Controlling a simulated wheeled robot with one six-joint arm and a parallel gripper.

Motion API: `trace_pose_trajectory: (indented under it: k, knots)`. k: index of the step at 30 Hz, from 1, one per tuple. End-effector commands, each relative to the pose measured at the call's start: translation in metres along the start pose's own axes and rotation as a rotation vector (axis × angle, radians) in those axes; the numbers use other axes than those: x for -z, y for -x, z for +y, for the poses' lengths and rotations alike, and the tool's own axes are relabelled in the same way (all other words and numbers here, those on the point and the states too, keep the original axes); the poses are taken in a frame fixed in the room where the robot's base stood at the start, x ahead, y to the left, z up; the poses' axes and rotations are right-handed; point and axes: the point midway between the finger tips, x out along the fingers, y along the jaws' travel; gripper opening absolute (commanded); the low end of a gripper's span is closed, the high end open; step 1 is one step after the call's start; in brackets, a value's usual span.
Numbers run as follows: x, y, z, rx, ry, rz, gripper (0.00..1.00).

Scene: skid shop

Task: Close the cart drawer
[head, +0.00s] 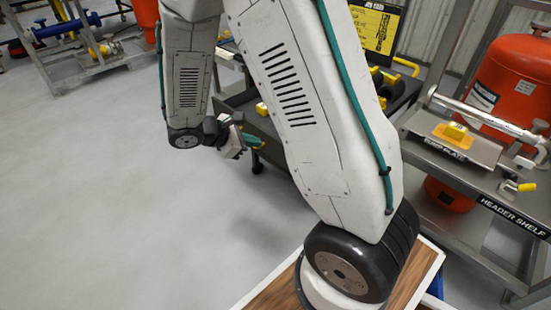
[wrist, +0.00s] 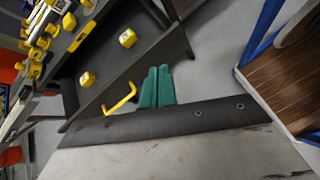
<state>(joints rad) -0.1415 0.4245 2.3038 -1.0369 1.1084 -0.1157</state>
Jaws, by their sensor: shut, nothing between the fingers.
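The dark cart drawer (wrist: 105,62) is pulled out in the wrist view, with two yellow pieces in it. A yellow bar handle (wrist: 120,99) stands on its outer front. My gripper (wrist: 157,72) has its teal fingers together and empty, beside the handle and in front of the drawer's front. I cannot tell if they touch it. In the head view my gripper (head: 258,144) is low at the drawer's outer end. My arm hides much of the cart and drawer (head: 262,128) there.
A metal header shelf (head: 455,150) with a yellow valve piece and a red tank (head: 510,85) stands at the right. A blue-framed wooden surface (wrist: 285,80) is at the right in the wrist view. The grey floor (head: 90,190) at the left is clear.

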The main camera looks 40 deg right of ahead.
Motion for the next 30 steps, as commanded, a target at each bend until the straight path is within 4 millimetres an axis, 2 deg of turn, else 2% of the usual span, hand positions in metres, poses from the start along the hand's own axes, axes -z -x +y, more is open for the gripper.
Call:
trace_pose_trajectory:
  k: [1,6,9,12,17,20,30]
  knots:
    - [0.021,-0.012,0.001,-0.027,0.077,-0.022,0.00]
    - [0.073,-0.043,0.002,-0.118,0.288,-0.064,0.00]
    - [0.094,-0.055,0.000,-0.151,0.368,-0.075,0.00]
    - [0.106,-0.063,-0.002,-0.170,0.414,-0.080,0.00]
    - [0.111,-0.074,-0.002,-0.177,0.435,-0.083,0.00]
    - [0.109,-0.088,0.001,-0.175,0.434,-0.083,0.00]
    - [0.106,-0.159,0.014,-0.174,0.432,-0.083,0.00]
